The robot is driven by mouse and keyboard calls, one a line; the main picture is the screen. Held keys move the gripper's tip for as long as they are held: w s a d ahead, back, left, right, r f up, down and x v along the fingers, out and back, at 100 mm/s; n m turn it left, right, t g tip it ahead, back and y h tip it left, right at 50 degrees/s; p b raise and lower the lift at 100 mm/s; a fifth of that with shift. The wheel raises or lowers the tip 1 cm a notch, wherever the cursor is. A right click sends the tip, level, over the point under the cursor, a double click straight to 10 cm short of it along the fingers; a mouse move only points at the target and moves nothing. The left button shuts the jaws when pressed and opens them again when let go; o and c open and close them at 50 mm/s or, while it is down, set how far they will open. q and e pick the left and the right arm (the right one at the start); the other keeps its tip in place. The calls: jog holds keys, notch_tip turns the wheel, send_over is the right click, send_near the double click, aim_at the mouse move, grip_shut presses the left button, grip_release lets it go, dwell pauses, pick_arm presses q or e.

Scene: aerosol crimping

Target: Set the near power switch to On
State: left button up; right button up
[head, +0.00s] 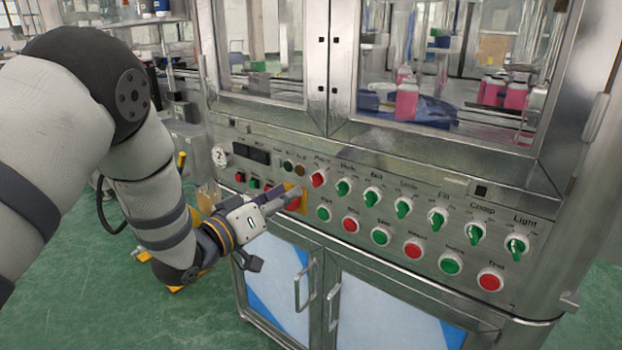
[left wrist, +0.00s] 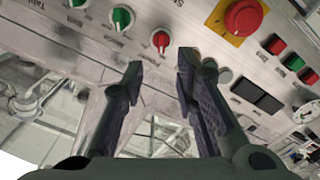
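The power switch is a red rotary knob (head: 318,178) on a white base, at the left end of the upper knob row on the machine's panel. In the left wrist view, which shows the panel upside down, the red knob (left wrist: 160,40) lies just beyond and between my fingertips. Its handle looks roughly vertical there; its On and Off marks are too small to read. My left gripper (left wrist: 160,62) is open with nothing between its fingers. In the head view my left gripper (head: 284,202) is in front of the panel, below and left of the knob.
Green rotary knobs (head: 343,188) continue rightward, with round push buttons (head: 350,225) below. A red emergency stop (left wrist: 240,18) on a yellow plate is near my fingers. Small red and green buttons (left wrist: 286,53) are beyond it. Glass doors are above, and cabinet handles (head: 304,287) stick out below.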

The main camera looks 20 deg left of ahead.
aim_at(312, 181)
pick_arm(q)
jog(key=x, duration=0.7)
jog(key=shift+w+d+f+b, duration=0.15)
jog(key=shift+w+f+b, duration=0.15)
jog(key=shift+b, duration=0.1)
jog(key=shift+w+d+r, duration=0.15)
jog(key=shift+w, duration=0.4)
grip_shut()
